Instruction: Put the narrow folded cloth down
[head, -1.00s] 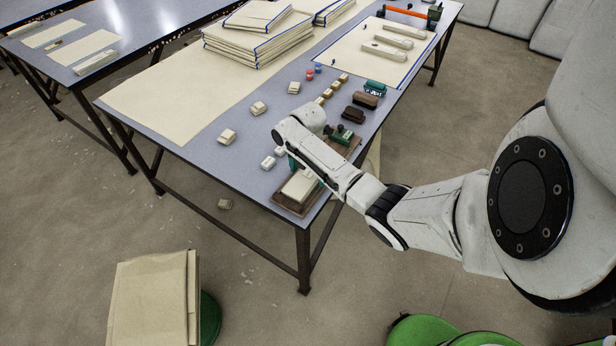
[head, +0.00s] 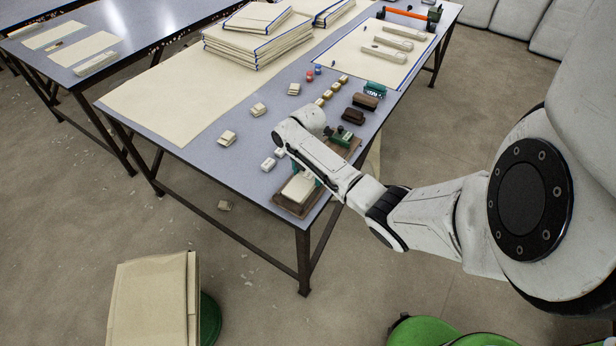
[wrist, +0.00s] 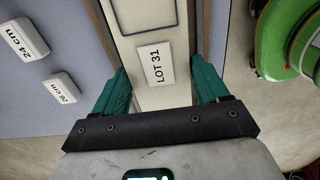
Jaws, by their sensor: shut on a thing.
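The narrow folded cloth (head: 297,188) is cream and lies over a brown wooden tray (head: 280,203) at the near corner of the table. In the wrist view the cream strip (wrist: 150,95) runs between my two teal fingers, and my gripper (wrist: 162,80) is shut on it. A white label reading LOT 31 (wrist: 157,63) shows on the strip, with a dark-outlined rectangle above it. My arm hides part of the cloth and most of the gripper in the head view. I cannot tell whether the cloth touches the tray.
Small white blocks marked 24 cm (wrist: 24,38) and 26 cm (wrist: 62,88) sit left of the tray. Folded cloth stacks (head: 255,45) lie at the back. The table's near edge is close to the tray.

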